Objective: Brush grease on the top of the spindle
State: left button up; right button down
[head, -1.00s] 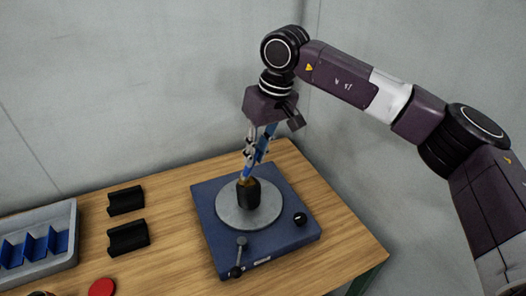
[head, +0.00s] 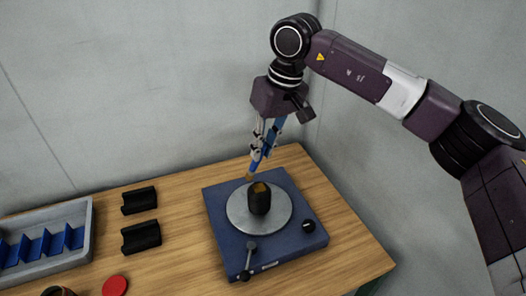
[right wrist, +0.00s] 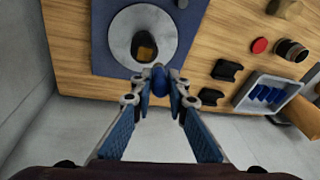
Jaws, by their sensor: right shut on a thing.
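The dark spindle (head: 260,201) stands upright on a pale round disc (head: 237,216) on a blue base unit (head: 222,239). Its top carries an amber-yellow patch, also visible on the spindle in the right wrist view (right wrist: 145,48). My right gripper (head: 259,150) is shut on a brush with a blue handle (head: 256,165). The brush slants down, its brownish tip just behind and left of the spindle top, seemingly apart from it. The brush handle (right wrist: 159,79) points away from me in the right wrist view, hiding its bristles. My left gripper is not in view.
A grey tray (head: 85,222) with blue dividers lies at the left. Two black holders (head: 140,236) stand between tray and base unit. A red disc (head: 115,285) and an open jar (right wrist: 291,50) are near the front. A wall stands behind the table.

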jog(key=shift+r, duration=0.7)
jog(key=shift+a+p+v, duration=0.15)
jog(key=shift+p+v, duration=0.45)
jog(key=shift+v, duration=0.15)
jog(key=shift+a+p+v, duration=0.15)
jog(key=shift+p+v, duration=0.45)
jog(key=shift+v, duration=0.15)
jog(key=shift+w, duration=0.2)
jog(key=shift+w+a+f+b, duration=0.15)
jog(key=shift+w+f, duration=0.05)
jog(key=shift+f, duration=0.25)
jog(key=shift+w+a+f+b, duration=0.15)
jog(key=shift+w+f, duration=0.1)
jog(key=shift+f, duration=0.15)
jog(key=shift+d, duration=0.15)
